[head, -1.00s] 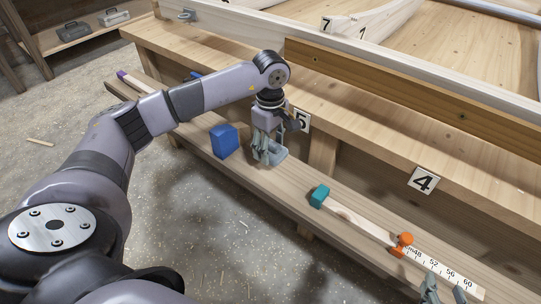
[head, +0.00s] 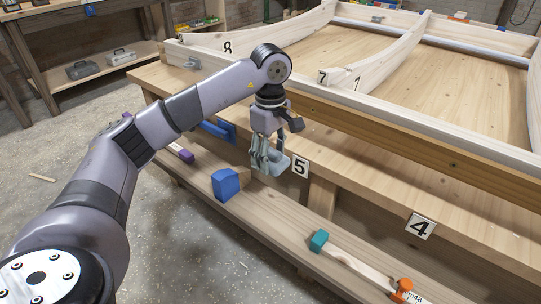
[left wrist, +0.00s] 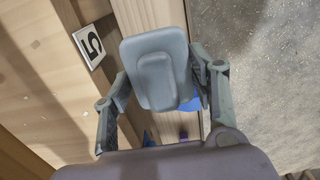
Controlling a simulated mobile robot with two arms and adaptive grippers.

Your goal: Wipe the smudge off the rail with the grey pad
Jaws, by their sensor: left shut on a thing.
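My left gripper (head: 266,162) is shut on the grey pad (head: 279,163) and holds it above the lower shelf, just left of the number 5 tag. In the left wrist view the grey pad (left wrist: 155,68) sits between the two fingers of my left gripper (left wrist: 160,90), with its raised block facing the camera. My right gripper is not in view.
On the lower shelf (head: 275,218) stand a blue block (head: 226,184), a purple-ended item (head: 183,154), and a teal block (head: 319,240). An orange piece (head: 404,286) lies further right. Number tags 5 (head: 300,167) and 4 (head: 420,226) mark the bench front. Curved wooden frames (head: 385,50) stand behind.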

